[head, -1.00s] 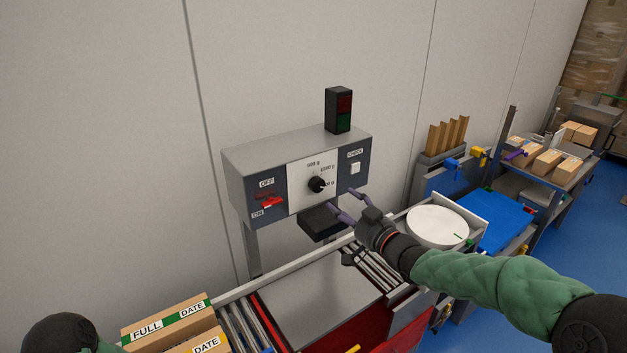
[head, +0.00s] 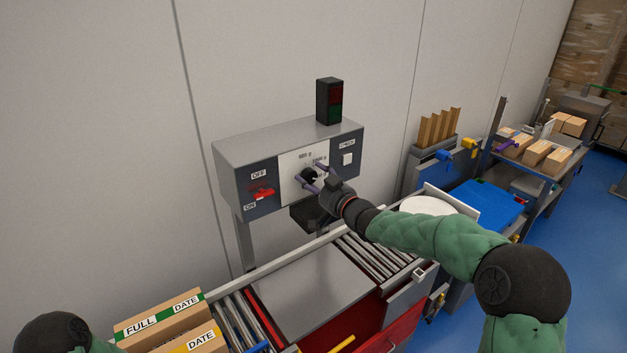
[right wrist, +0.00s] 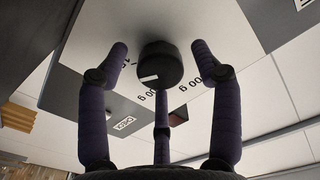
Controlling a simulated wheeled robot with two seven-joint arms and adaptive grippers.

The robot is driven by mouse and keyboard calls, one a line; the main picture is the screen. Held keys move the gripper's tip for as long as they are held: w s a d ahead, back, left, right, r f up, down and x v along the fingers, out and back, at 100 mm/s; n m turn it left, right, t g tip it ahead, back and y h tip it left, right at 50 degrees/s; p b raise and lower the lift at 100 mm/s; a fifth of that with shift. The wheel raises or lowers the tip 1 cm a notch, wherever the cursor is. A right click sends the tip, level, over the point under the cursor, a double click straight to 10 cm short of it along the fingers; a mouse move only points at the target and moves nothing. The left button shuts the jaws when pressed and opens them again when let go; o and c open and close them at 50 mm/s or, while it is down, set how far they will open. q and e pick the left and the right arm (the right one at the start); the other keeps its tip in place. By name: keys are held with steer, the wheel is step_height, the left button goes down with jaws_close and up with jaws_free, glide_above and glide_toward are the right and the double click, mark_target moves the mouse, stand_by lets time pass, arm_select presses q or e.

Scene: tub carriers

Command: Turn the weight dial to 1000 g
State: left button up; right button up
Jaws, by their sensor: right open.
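The weight dial (head: 309,174) is a round black knob on a white plate (head: 290,190) on the front of the grey control box. My right gripper (head: 311,178) is at the dial, open, and partly hides it in the head view. In the right wrist view the dial (right wrist: 160,68) sits between the spread fingers of my right gripper (right wrist: 160,52), with gaps visible at both sides. A white mark shows on the dial's lower-left face there. The gram labels around it are partly covered, so I cannot tell which value it points at. My left gripper is out of view.
A red switch (head: 262,193) between OFF and ON is left of the dial, a white button (head: 348,159) right. A dark signal lamp (head: 329,101) stands on the box. Below are a roller conveyor (head: 375,257), a white round plate (head: 427,206) and cartons (head: 160,318).

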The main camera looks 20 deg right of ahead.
steer(key=c, duration=1.1)
steer(key=shift+c, duration=0.2)
steer(key=n+b, duration=0.2)
steer(key=shift+f+n, duration=0.1)
steer(key=shift+n, duration=0.2)
steer(key=n+b, duration=0.3)
steer(key=shift+n, duration=0.3)
steer(key=n+b, duration=0.3)
steer(key=n, duration=0.2)
steer(key=shift+b, duration=0.3)
steer(key=shift+n, duration=0.4)
